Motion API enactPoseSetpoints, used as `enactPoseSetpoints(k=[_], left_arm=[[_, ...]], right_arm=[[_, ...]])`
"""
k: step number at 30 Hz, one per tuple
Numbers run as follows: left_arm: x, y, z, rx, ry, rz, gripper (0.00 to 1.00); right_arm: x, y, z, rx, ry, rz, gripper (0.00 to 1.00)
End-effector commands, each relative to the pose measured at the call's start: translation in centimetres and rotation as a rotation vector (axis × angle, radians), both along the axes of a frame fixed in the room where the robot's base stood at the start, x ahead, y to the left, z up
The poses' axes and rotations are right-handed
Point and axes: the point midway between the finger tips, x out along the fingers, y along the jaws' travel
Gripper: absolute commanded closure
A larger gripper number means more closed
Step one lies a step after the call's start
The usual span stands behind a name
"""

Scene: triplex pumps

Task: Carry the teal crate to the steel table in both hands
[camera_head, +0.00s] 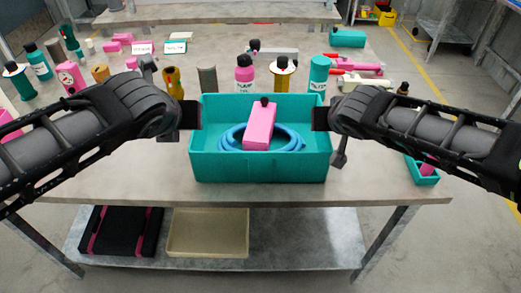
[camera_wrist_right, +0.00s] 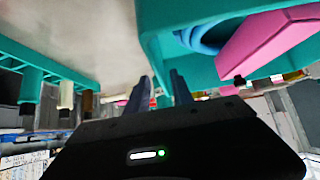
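The teal crate (camera_head: 260,168) stands at the front edge of a grey-topped table (camera_head: 110,172). Inside lie a coiled blue hose (camera_head: 230,143) and a pink block-shaped bottle (camera_head: 260,126) with a black cap. My left gripper (camera_head: 190,115) is at the crate's left wall; its fingers are too small and dark to judge. My right gripper (camera_head: 320,118) is at the right wall. In the right wrist view its two fingers (camera_wrist_right: 161,90) stand apart, close to the crate's wall (camera_wrist_right: 165,50). I cannot tell which surface is the steel table.
Bottles and tools crowd the table behind the crate, including a pink bottle (camera_head: 244,76) and a teal bottle (camera_head: 319,75). A small teal bin (camera_head: 424,180) is at the right edge. Another table (camera_head: 220,12) stands at the back, and a trolley (camera_head: 446,28) at the far right.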

Motion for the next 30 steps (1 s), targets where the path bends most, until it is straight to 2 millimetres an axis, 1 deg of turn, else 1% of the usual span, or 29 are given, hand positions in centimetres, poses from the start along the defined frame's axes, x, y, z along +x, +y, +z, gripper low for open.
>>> enactPoseSetpoints(k=[1, 6, 9, 12, 17, 30], left_arm=[[0.0, 0.0, 0.0, 0.000, 0.000, 0.000, 0.72], [0.0, 0.0, 0.0, 0.000, 0.000, 0.000, 0.72], [0.0, 0.0, 0.0, 0.000, 0.000, 0.000, 0.72], [0.0, 0.0, 0.0, 0.000, 0.000, 0.000, 0.72], [0.0, 0.0, 0.0, 0.000, 0.000, 0.000, 0.72], [0.0, 0.0, 0.0, 0.000, 0.000, 0.000, 0.72]], right_arm=[[-0.7, 0.0, 1.0, 0.004, -0.006, -0.001, 0.72], [-3.3, 0.0, 3.5, 0.001, -0.006, 0.000, 0.72], [-4.5, 0.0, 4.7, 0.002, -0.004, 0.001, 0.72], [-5.3, 0.0, 5.4, 0.001, -0.003, 0.000, 0.72], [-5.8, 0.0, 5.8, -0.001, 0.000, 0.001, 0.72], [-5.8, 0.0, 5.8, 0.000, 0.000, 0.000, 0.72]])
